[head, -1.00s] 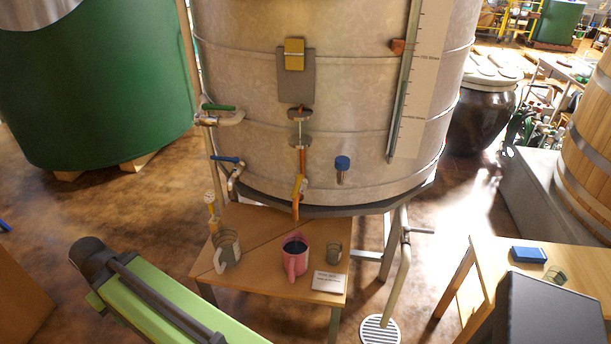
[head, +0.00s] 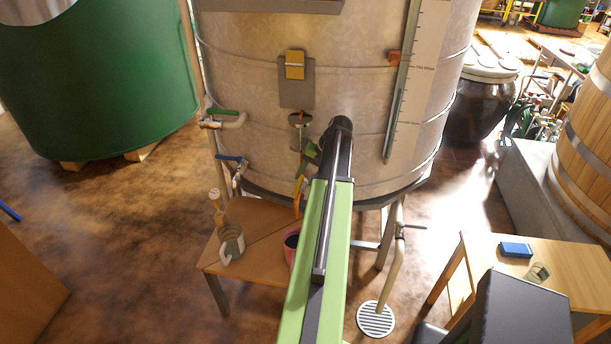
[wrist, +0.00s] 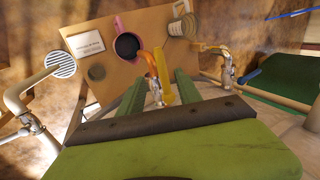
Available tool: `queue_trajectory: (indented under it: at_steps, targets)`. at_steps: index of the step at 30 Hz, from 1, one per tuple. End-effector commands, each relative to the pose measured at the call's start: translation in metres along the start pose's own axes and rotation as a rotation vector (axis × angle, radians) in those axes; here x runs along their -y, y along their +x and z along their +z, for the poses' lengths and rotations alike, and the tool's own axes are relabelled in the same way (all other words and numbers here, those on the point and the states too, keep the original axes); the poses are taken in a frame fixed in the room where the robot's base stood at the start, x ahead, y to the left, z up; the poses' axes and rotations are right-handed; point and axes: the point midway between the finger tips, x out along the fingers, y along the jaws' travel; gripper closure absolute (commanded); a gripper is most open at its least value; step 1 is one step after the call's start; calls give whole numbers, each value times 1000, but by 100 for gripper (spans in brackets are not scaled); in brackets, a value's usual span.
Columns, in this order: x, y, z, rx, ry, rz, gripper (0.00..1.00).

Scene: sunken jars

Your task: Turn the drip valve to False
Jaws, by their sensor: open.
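A small tap with a yellow lever (head: 299,187) and an orange-copper spout is on the front of the large metal tank (head: 250,120). No label naming the drip valve is readable. My gripper (head: 311,152) is up against the tank front by this tap, and my arm hides part of the area. In the wrist view, my gripper's green fingers (wrist: 160,84) are open, one on each side of the yellow lever (wrist: 162,74), with gaps visible. The lever runs roughly along the fingers. A pink mug (wrist: 117,52) with dark contents stands below the spout, mostly hidden by my arm in the head view.
Blue-handled (head: 229,158) and green-handled (head: 222,112) taps are left of my gripper. A pipe stands over a floor drain (head: 375,319).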

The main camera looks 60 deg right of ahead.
Motion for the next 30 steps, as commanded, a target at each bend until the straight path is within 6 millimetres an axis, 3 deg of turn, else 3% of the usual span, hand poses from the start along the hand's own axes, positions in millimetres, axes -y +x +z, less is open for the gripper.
queue_trajectory:
  at_steps: [5, 15, 20, 30]
  targets:
    - [-2, 6, 0, 0, 1, 0, 59]
    - [-4, 60, 0, 1, -1, 1, 59]
    - [-1, 54, 0, 0, 0, 1, 59]
    - [0, 73, 0, 0, 1, 1, 59]
